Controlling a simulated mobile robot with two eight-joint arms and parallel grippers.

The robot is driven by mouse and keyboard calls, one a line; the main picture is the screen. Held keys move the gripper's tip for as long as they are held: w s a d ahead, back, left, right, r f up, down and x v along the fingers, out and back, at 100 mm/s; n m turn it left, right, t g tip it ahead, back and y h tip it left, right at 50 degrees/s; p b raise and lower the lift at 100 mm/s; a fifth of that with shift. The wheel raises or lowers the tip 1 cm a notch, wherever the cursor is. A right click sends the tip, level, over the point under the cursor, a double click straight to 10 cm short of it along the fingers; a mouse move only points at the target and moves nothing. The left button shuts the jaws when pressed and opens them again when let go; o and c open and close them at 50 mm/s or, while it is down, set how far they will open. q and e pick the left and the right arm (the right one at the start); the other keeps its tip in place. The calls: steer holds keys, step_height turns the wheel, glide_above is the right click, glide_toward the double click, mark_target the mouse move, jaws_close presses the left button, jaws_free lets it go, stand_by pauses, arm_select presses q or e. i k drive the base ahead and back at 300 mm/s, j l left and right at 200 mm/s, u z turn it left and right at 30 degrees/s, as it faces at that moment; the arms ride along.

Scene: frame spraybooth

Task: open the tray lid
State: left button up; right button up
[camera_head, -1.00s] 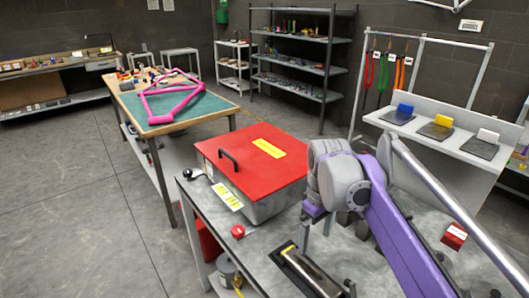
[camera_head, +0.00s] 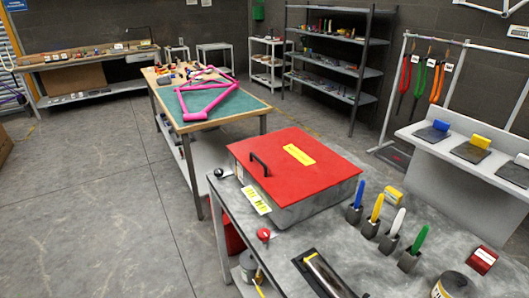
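The tray (camera_head: 315,206) is a grey metal box on the grey workbench. Its red lid (camera_head: 300,168) lies flat over the top and looks shut. A black handle (camera_head: 259,164) stands up at the lid's left edge, and a yellow label (camera_head: 299,154) is on top. A white and yellow tag (camera_head: 256,199) hangs at the front left side. Neither of my grippers shows in the head view.
The grey workbench (camera_head: 350,245) also holds a black tray with a roller (camera_head: 327,274), several coloured brushes in holders (camera_head: 391,239) and a red box (camera_head: 482,260). A green-topped table with a pink frame (camera_head: 205,97) stands behind. The floor at left is clear.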

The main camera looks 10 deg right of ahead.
mark_target(291, 165)
steer(key=i+z, duration=0.1)
steer(key=z, duration=0.3)
steer(key=j+z, duration=0.15)
steer(key=z, duration=0.3)
steer(key=i+j+z, duration=0.1)
steer(key=z, duration=0.3)
steer(key=j+z, duration=0.3)
steer(key=j, duration=0.2)
steer(key=i+j+z, duration=0.1)
steer(key=j+z, duration=0.25)
steer(key=j, duration=0.15)
steer(key=j+z, duration=0.25)
steer(key=j, duration=0.8)
